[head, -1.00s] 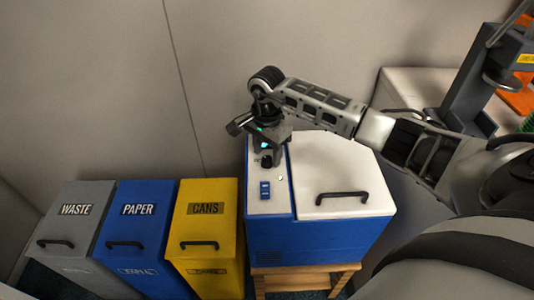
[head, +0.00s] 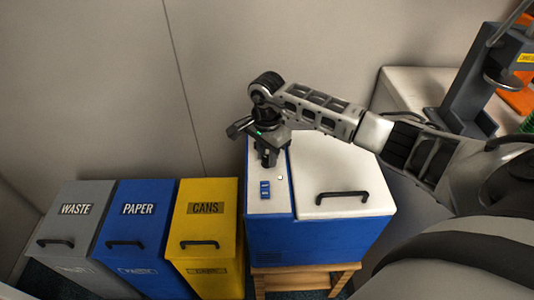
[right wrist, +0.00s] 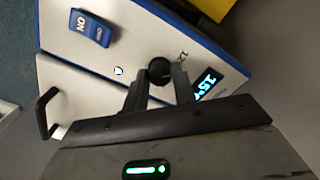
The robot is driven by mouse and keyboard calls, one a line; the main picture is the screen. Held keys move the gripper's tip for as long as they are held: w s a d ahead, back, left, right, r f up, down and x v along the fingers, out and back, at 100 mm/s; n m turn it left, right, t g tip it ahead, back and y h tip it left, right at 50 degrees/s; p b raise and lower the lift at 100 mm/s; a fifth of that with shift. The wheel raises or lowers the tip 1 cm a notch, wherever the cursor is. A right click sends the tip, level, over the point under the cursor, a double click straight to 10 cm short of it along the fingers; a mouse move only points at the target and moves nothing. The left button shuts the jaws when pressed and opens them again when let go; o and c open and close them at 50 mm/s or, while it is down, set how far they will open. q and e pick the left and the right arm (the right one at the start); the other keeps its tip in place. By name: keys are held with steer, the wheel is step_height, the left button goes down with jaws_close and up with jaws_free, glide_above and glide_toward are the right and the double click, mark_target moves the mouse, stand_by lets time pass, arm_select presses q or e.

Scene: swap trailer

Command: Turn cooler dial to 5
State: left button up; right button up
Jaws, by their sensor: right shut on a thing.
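The cooler (head: 318,245) is a blue box with a white top. Its control panel (head: 267,204) is the strip on the left of the top. In the right wrist view the black round dial (right wrist: 159,69) is on this panel, with part of a printed number beside it. My right gripper (head: 268,160) is above the panel, pointing down, shut on the dial. Its two fingers (right wrist: 160,84) are on either side of the dial and hide part of its scale, so I cannot read the setting. A lit display (right wrist: 207,83) appears to read 15. My left gripper is not in view.
A blue ON switch (head: 265,189) sits in front of the dial. The lid handle (head: 342,198) is to the right. Waste (head: 70,225), paper (head: 140,225) and cans (head: 207,220) bins stand left of the cooler. A wall is behind.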

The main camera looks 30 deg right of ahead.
mark_target(267, 158)
steer(key=m, duration=0.9)
steer(key=shift+m, duration=0.4)
steer(key=m, duration=0.5)
steer(key=shift+m, duration=0.3)
steer(key=shift+m+p, duration=0.5)
steer(key=shift+m, duration=1.5)
steer(key=o, duration=1)
steer(key=shift+r, duration=0.1)
step_height(267, 158, up, 16)
steer(key=shift+f, duration=0.1)
